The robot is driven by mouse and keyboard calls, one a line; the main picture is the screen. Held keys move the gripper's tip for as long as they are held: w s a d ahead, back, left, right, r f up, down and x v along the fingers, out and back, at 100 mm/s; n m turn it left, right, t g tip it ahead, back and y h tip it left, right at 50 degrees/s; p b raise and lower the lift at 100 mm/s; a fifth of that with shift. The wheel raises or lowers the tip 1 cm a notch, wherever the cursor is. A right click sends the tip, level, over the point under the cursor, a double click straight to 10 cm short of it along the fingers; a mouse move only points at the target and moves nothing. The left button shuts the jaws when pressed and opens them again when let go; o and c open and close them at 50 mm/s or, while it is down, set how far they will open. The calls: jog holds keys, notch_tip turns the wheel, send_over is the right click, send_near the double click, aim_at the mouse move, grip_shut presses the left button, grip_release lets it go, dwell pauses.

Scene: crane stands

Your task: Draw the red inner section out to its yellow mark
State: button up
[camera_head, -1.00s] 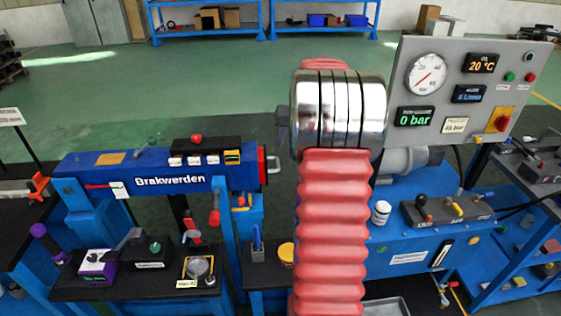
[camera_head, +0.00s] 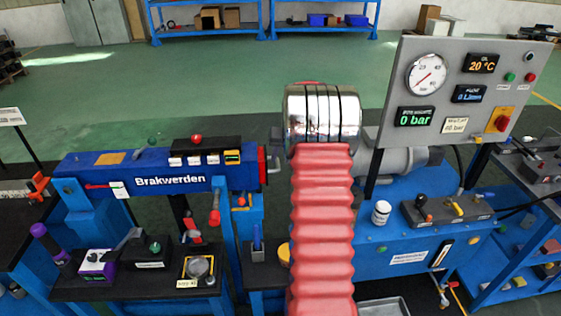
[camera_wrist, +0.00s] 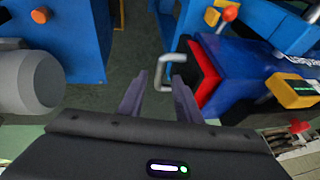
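The blue boom (camera_head: 150,182) lettered "Brakwerden" lies level on blue supports at the left. Its red end (camera_head: 262,166) faces my arm, with a grey handle (camera_head: 274,163) on it. In the wrist view the red end (camera_wrist: 204,78) is right of centre, and the grey loop handle (camera_wrist: 158,74) sticks out left from it. My gripper (camera_wrist: 159,82) is open, its two dark fingers apart, with the handle at and between the fingertips. I cannot tell whether they touch it. No yellow mark shows on the red part. The head view does not show my fingers.
A grey gauge panel (camera_head: 450,95) and a grey motor (camera_head: 400,160) stand on the right over a blue unit (camera_head: 400,258). A black bench (camera_head: 140,284) with small devices is below the boom.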

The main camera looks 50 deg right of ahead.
aim_at(278, 164)
jog(key=shift+x, duration=1.65)
jog(key=shift+c, duration=0.5)
grip_shut()
